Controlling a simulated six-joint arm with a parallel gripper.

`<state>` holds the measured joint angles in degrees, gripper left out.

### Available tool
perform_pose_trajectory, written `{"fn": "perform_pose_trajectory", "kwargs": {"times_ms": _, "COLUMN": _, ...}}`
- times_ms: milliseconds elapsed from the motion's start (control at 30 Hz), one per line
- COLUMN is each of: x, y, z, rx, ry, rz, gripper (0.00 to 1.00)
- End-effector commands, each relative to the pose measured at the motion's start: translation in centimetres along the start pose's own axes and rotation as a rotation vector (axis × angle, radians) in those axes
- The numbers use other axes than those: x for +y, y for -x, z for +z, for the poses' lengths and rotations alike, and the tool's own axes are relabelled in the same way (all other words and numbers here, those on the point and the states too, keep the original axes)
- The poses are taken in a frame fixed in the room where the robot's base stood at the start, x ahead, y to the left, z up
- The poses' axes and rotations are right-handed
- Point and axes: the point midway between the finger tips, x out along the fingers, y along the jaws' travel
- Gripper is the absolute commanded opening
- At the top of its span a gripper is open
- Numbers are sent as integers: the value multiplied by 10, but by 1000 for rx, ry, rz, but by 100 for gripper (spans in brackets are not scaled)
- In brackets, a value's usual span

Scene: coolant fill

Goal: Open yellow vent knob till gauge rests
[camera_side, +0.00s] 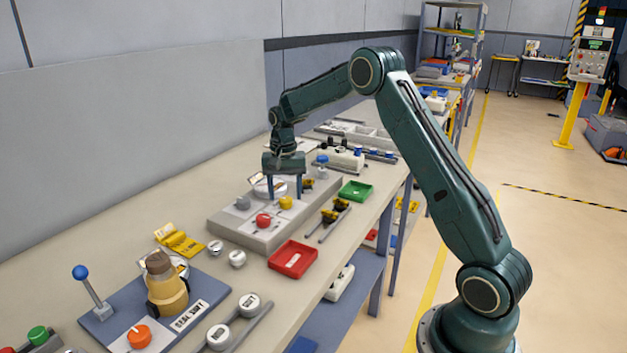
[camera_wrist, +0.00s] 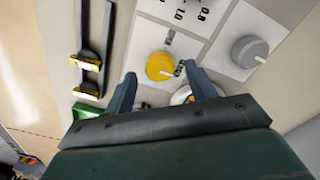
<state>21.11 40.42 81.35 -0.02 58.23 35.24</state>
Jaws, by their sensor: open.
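The yellow vent knob (camera_wrist: 159,66) sits on a white plate, just beyond and between my fingertips in the wrist view. It also shows on the grey panel block (camera_side: 223,222) in the side view (camera_side: 286,202). My gripper (camera_side: 284,194) is open with its fingers pointing down over the panel, and in the wrist view (camera_wrist: 158,77) nothing is between the fingers. A round pale dial, perhaps the gauge (camera_side: 262,186), is partly hidden behind my fingers. Its needle cannot be read. Some scale numbers (camera_wrist: 180,14) show at the top of the wrist view.
A grey knob (camera_wrist: 249,51) and a red knob (camera_side: 263,220) sit near the yellow one. A red tray (camera_side: 293,259), a green tray (camera_side: 356,190) and yellow-black clamps (camera_side: 333,213) lie along the bench's right edge. A yellow-brown valve fixture (camera_side: 165,288) stands in front.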

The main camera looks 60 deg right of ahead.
Motion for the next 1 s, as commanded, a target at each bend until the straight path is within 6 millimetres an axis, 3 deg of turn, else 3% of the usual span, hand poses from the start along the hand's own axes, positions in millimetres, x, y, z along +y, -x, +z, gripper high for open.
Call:
{"fn": "perform_pose_trajectory", "kwargs": {"times_ms": 200, "x": 0, "y": -16, "z": 0, "rx": -2, "ry": 0, "rz": 1, "gripper": 56}}
{"fn": "perform_pose_trajectory", "kwargs": {"times_ms": 533, "x": 0, "y": -18, "z": 0, "rx": 0, "ry": 0, "rz": 0, "gripper": 56}}
{"fn": "perform_pose_trajectory", "kwargs": {"times_ms": 767, "x": 0, "y": -17, "z": 0, "rx": 0, "ry": 0, "rz": 0, "gripper": 12}}
{"fn": "perform_pose_trajectory", "kwargs": {"times_ms": 1000, "x": 0, "y": -17, "z": 0, "rx": 0, "ry": 8, "rz": 0, "gripper": 11}}
